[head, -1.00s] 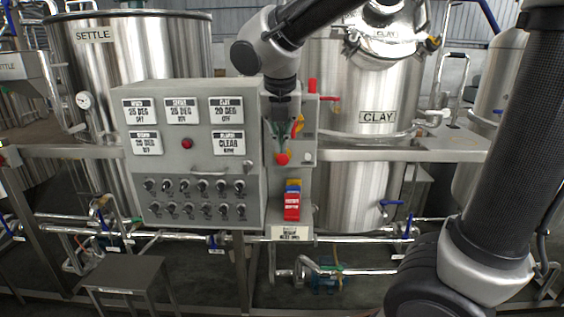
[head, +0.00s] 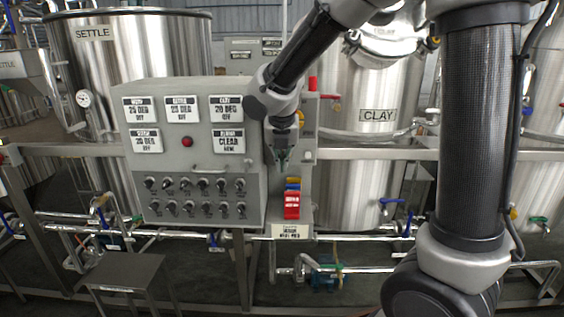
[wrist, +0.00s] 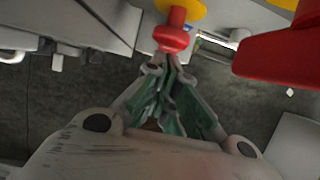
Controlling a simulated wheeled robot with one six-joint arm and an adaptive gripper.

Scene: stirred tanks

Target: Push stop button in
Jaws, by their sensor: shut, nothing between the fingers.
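The stop button, a red mushroom cap (wrist: 173,38) on a yellow base (wrist: 182,7), shows at the top of the wrist view. My gripper (wrist: 171,62) is shut and empty, its green-padded fingertips just below the red cap in that view. I cannot tell whether they touch it. In the head view my gripper (head: 282,165) hangs in front of the small grey box on the right side of the control panel (head: 190,165), and it hides the button there.
A large red part (wrist: 285,58) sits close to the right of my gripper in the wrist view. Red, yellow and blue tags (head: 292,203) hang below my gripper in the head view. The CLAY tank (head: 360,180) stands behind at right.

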